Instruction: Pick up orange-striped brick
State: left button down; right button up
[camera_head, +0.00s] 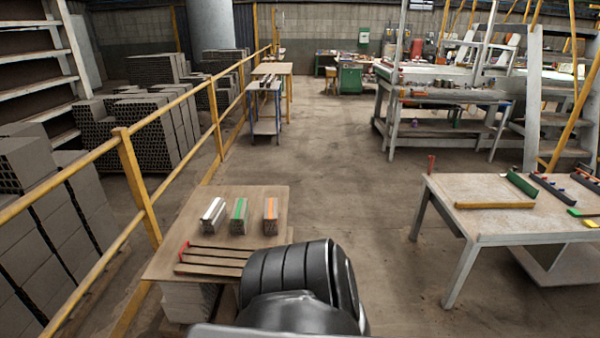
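The orange-striped brick (270,216) stands on the brown table (255,195) at the lower left, at the right end of a row of three. The green-striped brick (239,215) is just left of it, and the white-striped brick (212,215) is at the row's left end. The bricks are apart from each other. A dark rounded part of my own body covers the table's front right corner. Neither of my grippers shows in this view.
Slats with a red end piece (213,260) lie on the table in front of the bricks. A yellow railing (139,185) runs along the table's left side. A workbench (480,205) with tools stands at the right. The floor between is clear.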

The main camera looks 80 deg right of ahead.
aim_at(271, 212)
jog(key=z, duration=3.55)
jog(key=i, duration=3.7)
jog(key=u, duration=2.6)
